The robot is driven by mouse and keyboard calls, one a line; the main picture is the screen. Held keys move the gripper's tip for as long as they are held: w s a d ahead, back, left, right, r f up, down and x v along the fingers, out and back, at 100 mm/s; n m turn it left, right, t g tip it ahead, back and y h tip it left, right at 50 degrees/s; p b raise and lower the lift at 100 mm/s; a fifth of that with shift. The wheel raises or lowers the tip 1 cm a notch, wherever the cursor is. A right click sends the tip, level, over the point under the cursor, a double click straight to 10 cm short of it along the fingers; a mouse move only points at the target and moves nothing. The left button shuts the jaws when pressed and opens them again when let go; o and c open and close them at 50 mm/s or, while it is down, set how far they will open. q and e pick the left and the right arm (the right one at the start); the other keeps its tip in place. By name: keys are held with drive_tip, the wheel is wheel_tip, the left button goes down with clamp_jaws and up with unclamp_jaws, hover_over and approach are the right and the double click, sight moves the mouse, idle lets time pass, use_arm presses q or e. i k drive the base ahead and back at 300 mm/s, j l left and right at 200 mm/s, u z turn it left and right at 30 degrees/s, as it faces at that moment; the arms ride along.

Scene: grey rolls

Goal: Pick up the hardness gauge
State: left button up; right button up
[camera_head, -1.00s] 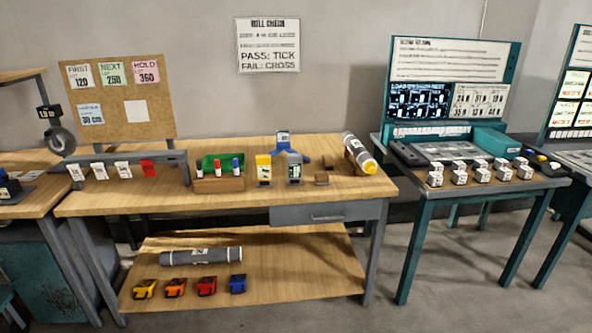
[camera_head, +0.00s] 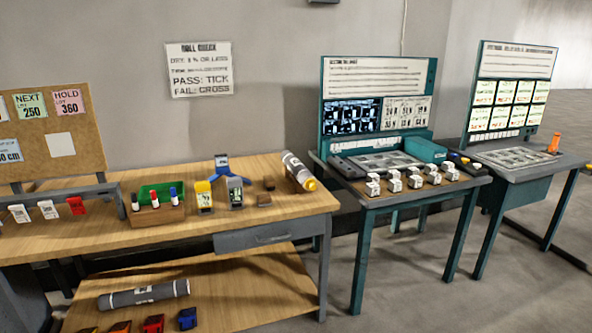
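Three small upright devices stand near the middle of the wooden bench (camera_head: 130,240). One is a yellow device (camera_head: 204,195), one is a dark grey device with a pale display (camera_head: 235,191), and one sits on a blue stand (camera_head: 222,166) behind them. I cannot tell from their faces which one is the hardness gauge. All three are upright and nothing holds them. Neither of my grippers is in view.
A grey roll with a yellow end (camera_head: 299,171) lies at the bench's right end, near small brown blocks (camera_head: 264,200). Marker pens stand in a wooden holder (camera_head: 158,214) by a green bin (camera_head: 160,192). A teal table (camera_head: 400,200) stands to the right, with floor between.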

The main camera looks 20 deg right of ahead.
sight(234, 184)
drive_tip(key=i, duration=0.9)
